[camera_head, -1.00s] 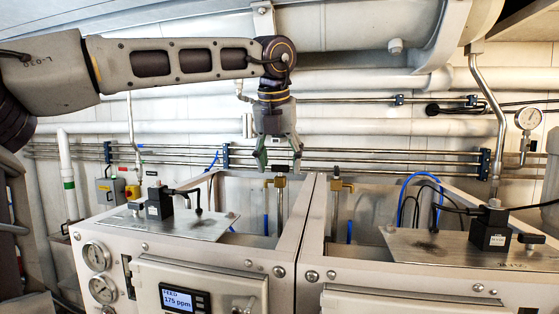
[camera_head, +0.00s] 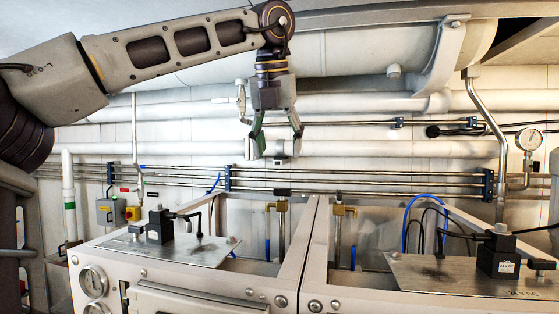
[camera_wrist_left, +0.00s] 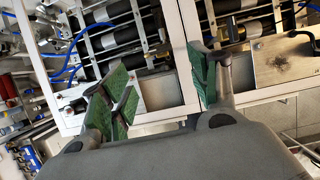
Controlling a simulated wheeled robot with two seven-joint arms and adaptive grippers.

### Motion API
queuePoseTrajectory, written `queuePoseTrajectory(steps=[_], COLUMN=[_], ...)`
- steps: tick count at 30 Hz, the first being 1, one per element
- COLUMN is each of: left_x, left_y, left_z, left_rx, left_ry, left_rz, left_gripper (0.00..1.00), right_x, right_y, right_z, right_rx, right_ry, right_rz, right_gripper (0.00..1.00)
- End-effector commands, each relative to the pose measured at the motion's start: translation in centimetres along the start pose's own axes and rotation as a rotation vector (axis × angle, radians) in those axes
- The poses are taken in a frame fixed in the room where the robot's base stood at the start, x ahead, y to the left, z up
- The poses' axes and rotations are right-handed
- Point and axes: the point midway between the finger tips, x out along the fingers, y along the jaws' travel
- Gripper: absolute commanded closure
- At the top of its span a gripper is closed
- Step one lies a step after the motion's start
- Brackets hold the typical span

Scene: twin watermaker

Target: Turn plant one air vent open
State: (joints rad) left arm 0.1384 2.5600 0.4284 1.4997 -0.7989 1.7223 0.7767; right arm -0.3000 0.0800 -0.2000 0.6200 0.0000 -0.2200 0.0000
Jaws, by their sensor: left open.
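Two brass vent valves with dark tops stand at the rear of the twin plant units in the head view. One valve (camera_head: 280,206) is at the back right of the left unit, and the other valve (camera_head: 345,211) is at the back left of the right unit. No label shows which is plant one. My left gripper (camera_head: 277,145) points down with fingers apart, above the left valve and clear of it, holding nothing. In the left wrist view its green-padded fingers (camera_wrist_left: 165,95) are spread, with small brass fittings beyond them. My right gripper is not in view.
Metal top plates with black blocks stand on the left unit (camera_head: 180,250) and right unit (camera_head: 450,277). Steel pipes (camera_head: 360,178) run along the wall behind. A gauge (camera_head: 529,140) hangs at the right. Blue hoses (camera_head: 412,190) rise from the right unit.

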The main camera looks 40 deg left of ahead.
Motion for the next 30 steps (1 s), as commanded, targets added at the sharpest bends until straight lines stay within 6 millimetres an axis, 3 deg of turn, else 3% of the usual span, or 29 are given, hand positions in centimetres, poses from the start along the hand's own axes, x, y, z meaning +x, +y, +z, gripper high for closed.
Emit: queuePoseTrajectory(steps=[9, 30], left_x=[-1.9, -1.9], left_y=[0.0, 0.0], left_z=[0.0, 0.0], left_rx=[-0.001, 0.000], left_ry=[0.000, 0.000], left_rz=[0.000, 0.000], left_gripper=[0.39, 0.39], right_x=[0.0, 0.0], right_y=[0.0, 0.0], right_z=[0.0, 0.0], right_rx=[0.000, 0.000], right_ry=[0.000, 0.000], right_rz=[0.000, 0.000], right_gripper=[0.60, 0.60])
